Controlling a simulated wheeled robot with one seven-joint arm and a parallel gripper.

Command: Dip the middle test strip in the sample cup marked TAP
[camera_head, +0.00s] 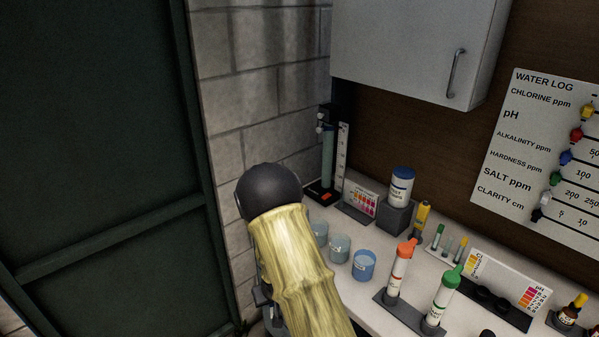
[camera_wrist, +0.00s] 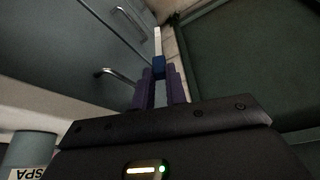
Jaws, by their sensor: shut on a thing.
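In the wrist view my gripper (camera_wrist: 158,88) has purple fingers shut on a thin white test strip (camera_wrist: 157,42) with a blue block on it; the strip points away from the gripper. In the head view my gripper is hidden behind my yellow-sleeved arm. Three sample cups stand in a row on the counter right of my arm: a pale one (camera_head: 319,232), a grey-blue one (camera_head: 339,248) and a bluer one (camera_head: 363,265). Their labels are too small to read there. In the wrist view a cup marked SPA (camera_wrist: 34,150) shows at lower left. I cannot tell which cup is marked TAP.
An orange-capped tube (camera_head: 400,268) and a green-capped tube (camera_head: 440,299) stand in a rack right of the cups. A blue-lidded bottle (camera_head: 401,187), a colour chart (camera_head: 360,201) and a tall tube stand (camera_head: 328,165) are behind. A wall cabinet (camera_head: 420,45) hangs above.

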